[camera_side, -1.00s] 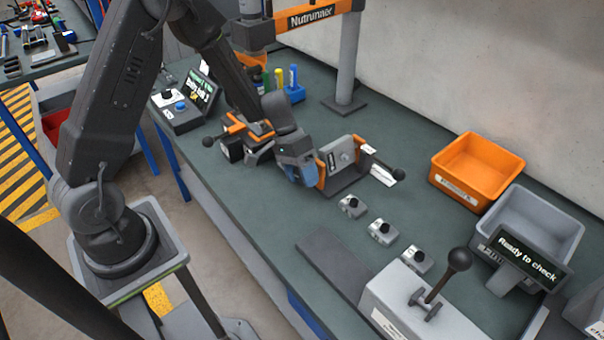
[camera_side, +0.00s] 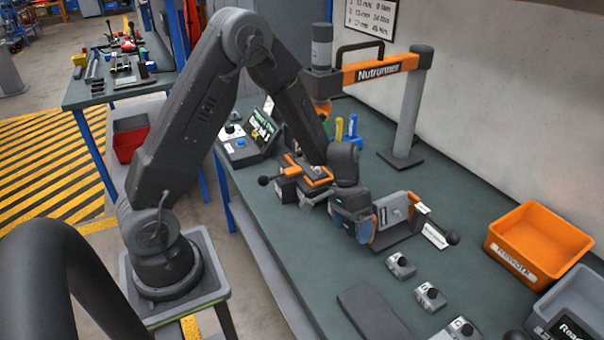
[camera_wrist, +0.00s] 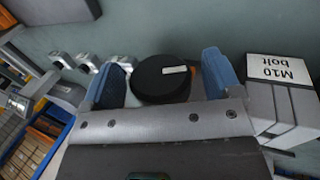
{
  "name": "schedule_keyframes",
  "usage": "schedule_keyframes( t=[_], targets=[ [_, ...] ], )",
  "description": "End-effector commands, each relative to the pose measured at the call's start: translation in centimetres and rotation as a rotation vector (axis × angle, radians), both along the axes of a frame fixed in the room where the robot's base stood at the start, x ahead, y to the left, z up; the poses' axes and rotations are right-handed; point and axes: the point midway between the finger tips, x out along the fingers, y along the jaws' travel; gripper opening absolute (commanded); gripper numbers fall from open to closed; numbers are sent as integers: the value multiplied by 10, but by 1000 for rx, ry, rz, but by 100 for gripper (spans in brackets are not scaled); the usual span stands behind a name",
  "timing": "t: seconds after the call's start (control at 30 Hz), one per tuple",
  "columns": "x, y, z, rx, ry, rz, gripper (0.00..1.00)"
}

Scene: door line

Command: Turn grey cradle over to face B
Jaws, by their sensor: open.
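The grey cradle (camera_side: 393,209) stands on the green bench in the side view, its grey plate upright between orange end pieces. A black ball knob (camera_side: 452,238) sticks out at its right. My gripper (camera_side: 362,226) is close against the cradle's left side; whether it touches is unclear. In the wrist view my gripper (camera_wrist: 164,80) is open, with its two blue fingers apart. A round black knob (camera_wrist: 160,87) with a small white label shows between them. I cannot tell whether it belongs to the cradle. No face letter is readable.
An orange fixture (camera_side: 305,172) with a black knob is left of my gripper. Several small knobbed blocks (camera_side: 430,296) stand in front of the cradle. An orange bin (camera_side: 538,245) is at right, a nutrunner post (camera_side: 408,115) behind. A box labelled M10 bolt (camera_wrist: 283,105) is beside one finger.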

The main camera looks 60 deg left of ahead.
Motion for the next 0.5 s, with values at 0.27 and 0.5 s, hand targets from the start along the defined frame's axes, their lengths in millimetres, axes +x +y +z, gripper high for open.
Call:
schedule_keyframes(
  t=[0.27,0.5],
  targets=[
    [1,-2,1,174,-3,-4,84],
    [1,-2,1,308,-3,-4,84]
  ],
)
